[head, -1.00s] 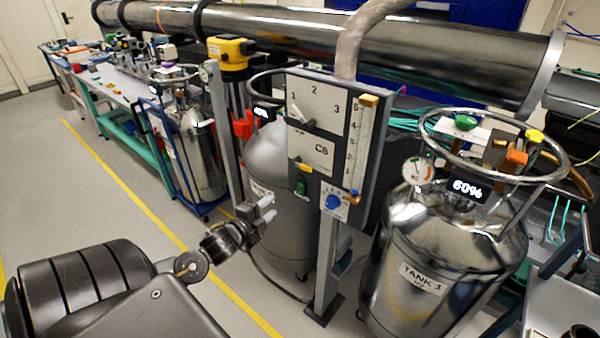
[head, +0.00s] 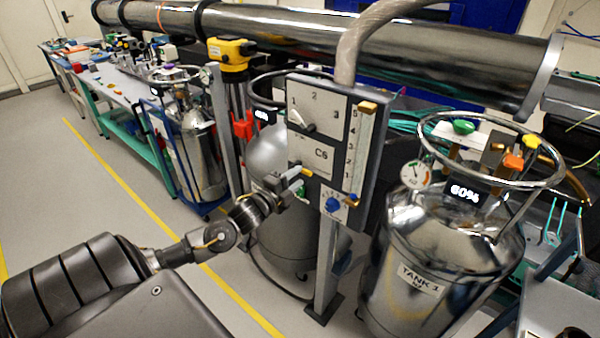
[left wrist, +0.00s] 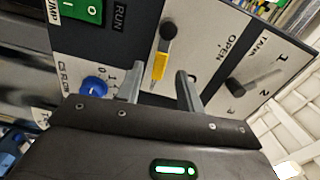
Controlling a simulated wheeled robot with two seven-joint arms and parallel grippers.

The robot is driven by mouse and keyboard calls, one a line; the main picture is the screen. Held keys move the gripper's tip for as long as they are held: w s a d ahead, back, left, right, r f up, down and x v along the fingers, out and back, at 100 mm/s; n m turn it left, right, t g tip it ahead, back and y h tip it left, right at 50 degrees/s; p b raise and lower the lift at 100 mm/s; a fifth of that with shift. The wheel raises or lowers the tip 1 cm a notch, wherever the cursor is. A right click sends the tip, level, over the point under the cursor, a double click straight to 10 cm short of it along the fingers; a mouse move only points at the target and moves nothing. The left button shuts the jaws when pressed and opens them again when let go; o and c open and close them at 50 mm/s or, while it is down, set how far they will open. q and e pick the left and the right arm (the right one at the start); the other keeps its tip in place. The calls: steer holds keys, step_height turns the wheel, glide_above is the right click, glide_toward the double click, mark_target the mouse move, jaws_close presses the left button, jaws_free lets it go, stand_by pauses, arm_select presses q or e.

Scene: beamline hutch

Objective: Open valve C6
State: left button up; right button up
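The C6 valve panel (head: 318,152) is a grey-framed board on a post. Its valve lever has a black pivot and a yellow-tipped handle (left wrist: 159,66); the word OPEN stands to its right in the left wrist view. In the head view the lever's yellow tip (head: 307,172) shows just beyond my left gripper (head: 294,178). The left gripper (left wrist: 160,80) is open, with the yellow handle between its two fingers in the wrist picture. I cannot tell if the fingers touch it. My right gripper is out of view.
The panel also has a tank dial (left wrist: 250,82), a blue knob (left wrist: 93,88) and a green pump switch (left wrist: 84,10) close to the lever. Tank 1 (head: 425,285) stands right of the panel, another silver tank (head: 270,155) behind it. Open floor lies left.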

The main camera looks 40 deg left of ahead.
arm_select(q)
steer(key=shift+w, duration=1.2)
jaws_close()
